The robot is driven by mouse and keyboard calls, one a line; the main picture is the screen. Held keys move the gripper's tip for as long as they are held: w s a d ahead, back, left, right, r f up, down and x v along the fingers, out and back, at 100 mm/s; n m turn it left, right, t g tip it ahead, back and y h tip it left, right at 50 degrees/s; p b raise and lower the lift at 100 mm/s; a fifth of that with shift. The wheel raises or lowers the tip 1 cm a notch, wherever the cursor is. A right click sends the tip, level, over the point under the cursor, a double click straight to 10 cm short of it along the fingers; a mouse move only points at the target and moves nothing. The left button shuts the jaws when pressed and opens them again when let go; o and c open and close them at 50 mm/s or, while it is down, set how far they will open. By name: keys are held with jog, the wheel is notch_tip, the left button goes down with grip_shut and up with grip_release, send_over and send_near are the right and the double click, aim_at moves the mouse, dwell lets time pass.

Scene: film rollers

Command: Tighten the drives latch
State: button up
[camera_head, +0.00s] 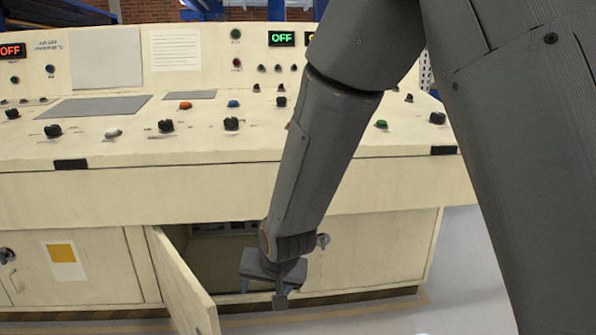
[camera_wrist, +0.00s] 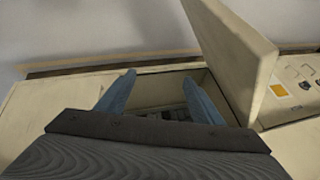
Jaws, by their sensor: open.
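A cream cabinet door (camera_head: 184,287) under the console stands swung open, and it also shows in the wrist view (camera_wrist: 236,55). Behind it is a dark compartment (camera_head: 212,262), seen in the wrist view (camera_wrist: 158,92) between my fingers. My gripper (camera_head: 280,294) is open and empty in front of the compartment, right of the open door; its two bluish fingers (camera_wrist: 158,78) point toward the opening. A dark round latch (camera_head: 323,240) sits on the panel right of the opening, close to my wrist. Another latch (camera_head: 7,255) is on the far left panel. I cannot tell which is the drives latch.
The sloped console top (camera_head: 200,146) with several knobs overhangs the cabinets. A panel with a yellow label (camera_head: 61,252) is left of the open door. The open door juts out toward me beside my gripper. Pale floor (camera_head: 455,290) is clear at the right.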

jog(key=s+d+r+n+g+h, duration=0.1)
jog(key=s+d+r+n+g, duration=0.25)
jog(key=s, duration=0.85)
jog(key=s+d+r+n+g+h, duration=0.1)
jog(key=s+d+r+n+g, duration=0.2)
jog(key=s, duration=0.9)
jog(key=d+r+m+p, duration=0.3)
jog(key=d+r+p, duration=0.7)
jog(key=r+p, duration=0.3)
jog(key=d+r+m+t+p, duration=0.1)
jog(key=d+r+m+p, duration=0.2)
jog(key=d+r+p, duration=0.7)
notch_tip(320, 180, up, 4)
jog(key=p, duration=0.5)
jog(key=shift+d+f+h, duration=0.2)
jog(key=shift+d+h, duration=0.1)
jog(key=shift+h, duration=0.1)
